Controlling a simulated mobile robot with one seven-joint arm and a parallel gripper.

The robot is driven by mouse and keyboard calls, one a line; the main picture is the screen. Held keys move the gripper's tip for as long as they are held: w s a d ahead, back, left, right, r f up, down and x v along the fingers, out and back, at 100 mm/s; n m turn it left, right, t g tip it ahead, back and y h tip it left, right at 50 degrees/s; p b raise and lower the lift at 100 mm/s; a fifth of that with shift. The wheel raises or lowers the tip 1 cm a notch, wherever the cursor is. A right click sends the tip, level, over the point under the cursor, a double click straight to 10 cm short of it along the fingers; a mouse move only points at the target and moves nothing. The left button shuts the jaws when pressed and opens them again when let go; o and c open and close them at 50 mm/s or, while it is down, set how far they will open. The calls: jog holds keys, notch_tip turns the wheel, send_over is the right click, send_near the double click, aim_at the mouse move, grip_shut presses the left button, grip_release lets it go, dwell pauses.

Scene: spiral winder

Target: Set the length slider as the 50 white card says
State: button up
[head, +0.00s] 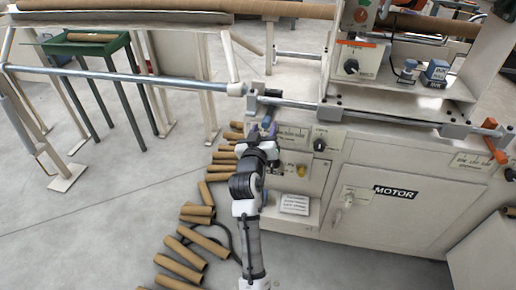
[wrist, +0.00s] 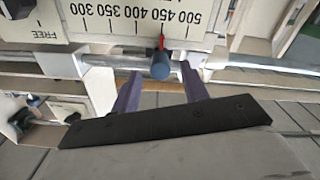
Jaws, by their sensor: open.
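In the wrist view, the length scale (wrist: 120,24) is a white strip with printed numbers from 300 to 500. The slider's red pointer (wrist: 162,42) stands close to the 450 mark. Below it is the slider's blue knob (wrist: 160,66), on a metal rod. My gripper (wrist: 162,80) is open, its two purple fingers to either side of the knob; I cannot tell whether they touch it. In the head view my gripper (head: 264,132) is at the machine's left front and hides the slider. A white card (head: 294,204) lies low on the machine's front; its print is too small to read.
The machine's cabinet (head: 375,205) with a MOTOR label fills the right. A black knob (head: 320,144) and a yellow button (head: 301,170) are close to the gripper's right. Cardboard tubes (head: 182,252) lie on the floor at left. A long steel bar (head: 130,77) runs behind.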

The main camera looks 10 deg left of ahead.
jog(key=s+b, duration=0.1)
jog(key=s, duration=0.9)
